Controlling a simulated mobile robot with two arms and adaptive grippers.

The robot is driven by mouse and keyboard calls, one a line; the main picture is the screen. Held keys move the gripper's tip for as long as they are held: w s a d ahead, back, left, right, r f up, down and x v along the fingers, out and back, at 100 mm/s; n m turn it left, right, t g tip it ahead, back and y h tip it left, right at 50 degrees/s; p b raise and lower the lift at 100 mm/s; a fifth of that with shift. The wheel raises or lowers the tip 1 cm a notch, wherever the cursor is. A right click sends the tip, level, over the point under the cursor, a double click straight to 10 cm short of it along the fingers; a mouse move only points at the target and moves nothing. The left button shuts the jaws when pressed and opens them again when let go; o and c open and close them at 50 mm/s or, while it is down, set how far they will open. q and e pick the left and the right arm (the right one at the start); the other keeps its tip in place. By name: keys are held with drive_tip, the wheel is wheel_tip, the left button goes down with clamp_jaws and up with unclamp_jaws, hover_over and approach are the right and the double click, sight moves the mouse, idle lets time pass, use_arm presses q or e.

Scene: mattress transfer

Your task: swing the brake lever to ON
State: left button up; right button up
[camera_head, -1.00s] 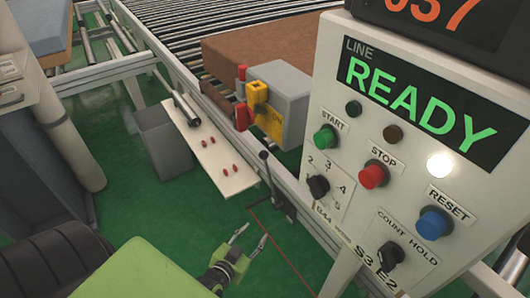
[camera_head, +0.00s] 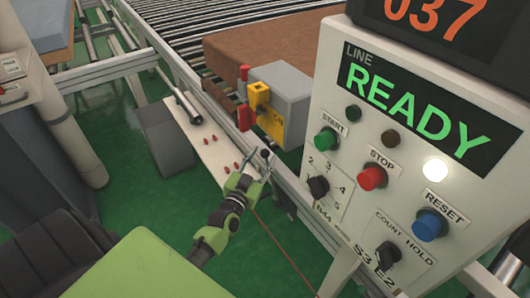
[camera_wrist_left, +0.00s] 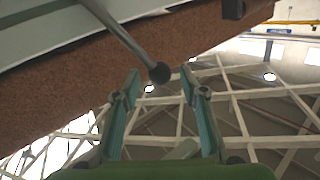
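The lever, a grey rod with a black ball knob (camera_head: 265,154), stands at the conveyor's side rail, left of the control panel. In the left wrist view its ball knob (camera_wrist_left: 160,72) shows in line with the gap between my fingertips. My left gripper (camera_head: 256,166) is open beside the knob, and its fingers hide most of the rod in the head view. In the left wrist view my left gripper (camera_wrist_left: 159,78) has both fingers spread. I cannot tell whether the knob is between the fingertips or just beyond them. My right gripper is not in view.
The control panel (camera_head: 345,115) with its READY screen and buttons stands close on the right. A grey box with a yellow plate (camera_head: 270,120) and red parts sits behind the lever. A white board (camera_head: 205,155) with red pieces lies left. Green floor (camera_head: 150,210) is open below.

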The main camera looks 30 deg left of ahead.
use_arm(q)
drive_tip(key=shift+w+a, duration=0.25)
drive_tip(key=shift+w, duration=1.05)
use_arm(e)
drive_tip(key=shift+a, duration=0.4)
